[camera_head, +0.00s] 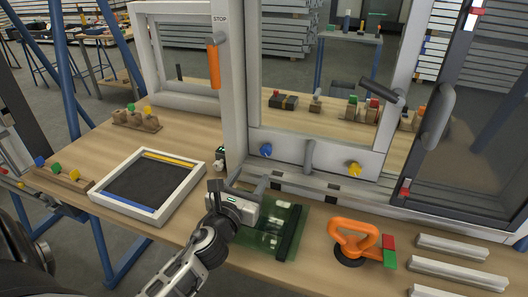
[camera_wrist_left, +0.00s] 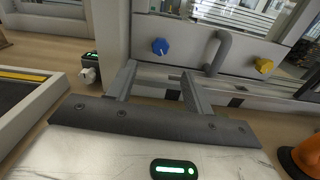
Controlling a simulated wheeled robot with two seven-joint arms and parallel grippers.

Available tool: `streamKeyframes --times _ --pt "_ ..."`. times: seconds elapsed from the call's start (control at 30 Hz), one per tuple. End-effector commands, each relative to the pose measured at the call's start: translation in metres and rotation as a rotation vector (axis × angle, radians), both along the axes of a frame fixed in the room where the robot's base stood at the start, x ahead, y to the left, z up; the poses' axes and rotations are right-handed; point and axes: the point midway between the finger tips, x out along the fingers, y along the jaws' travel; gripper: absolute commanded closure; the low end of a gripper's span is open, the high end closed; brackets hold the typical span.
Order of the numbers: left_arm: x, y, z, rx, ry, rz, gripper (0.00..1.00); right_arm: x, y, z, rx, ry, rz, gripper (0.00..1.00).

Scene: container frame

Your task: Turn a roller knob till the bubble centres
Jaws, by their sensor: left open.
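A blue knob (camera_head: 266,150) and a yellow knob (camera_head: 354,169) sit on the lower rail of the upright white frame (camera_head: 236,110), with a grey handle (camera_head: 309,155) between them. In the left wrist view the blue knob (camera_wrist_left: 160,46) is ahead of my fingers and the yellow knob (camera_wrist_left: 264,65) is to the right. My left gripper (camera_head: 264,186) is open and empty, low in front of the rail; its spread fingers also show in the wrist view (camera_wrist_left: 157,82). It touches neither knob. I cannot make out a bubble. My right gripper is not in view.
A small dark device with a green display (camera_head: 220,155) stands left of the frame's foot. A green glass pane (camera_head: 256,243) lies beneath my left gripper. An orange suction handle (camera_head: 352,238), white bars (camera_head: 452,247) and a framed dark panel (camera_head: 189,198) lie on the bench.

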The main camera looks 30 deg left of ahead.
Motion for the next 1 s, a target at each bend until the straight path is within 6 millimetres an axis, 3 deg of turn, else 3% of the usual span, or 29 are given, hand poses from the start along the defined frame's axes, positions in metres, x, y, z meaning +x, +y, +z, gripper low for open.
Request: streamKeyframes --times 0.2,0.4,0.6,0.9,1.0 --pt "0.048 0.012 0.002 -0.001 -0.001 0.001 0.49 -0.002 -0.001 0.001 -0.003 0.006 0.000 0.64" --pt "0.080 0.019 0.000 -0.002 0.000 0.001 0.49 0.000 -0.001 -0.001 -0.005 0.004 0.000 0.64" --pt "0.094 0.022 0.000 -0.004 0.000 -0.001 0.49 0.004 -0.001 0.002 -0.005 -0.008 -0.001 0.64" --pt "0.095 0.022 -0.001 -0.003 0.001 -0.001 0.49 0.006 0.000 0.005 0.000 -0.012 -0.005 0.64" --pt "0.095 0.022 -0.001 -0.003 0.001 -0.001 0.77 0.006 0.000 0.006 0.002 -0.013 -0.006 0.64"
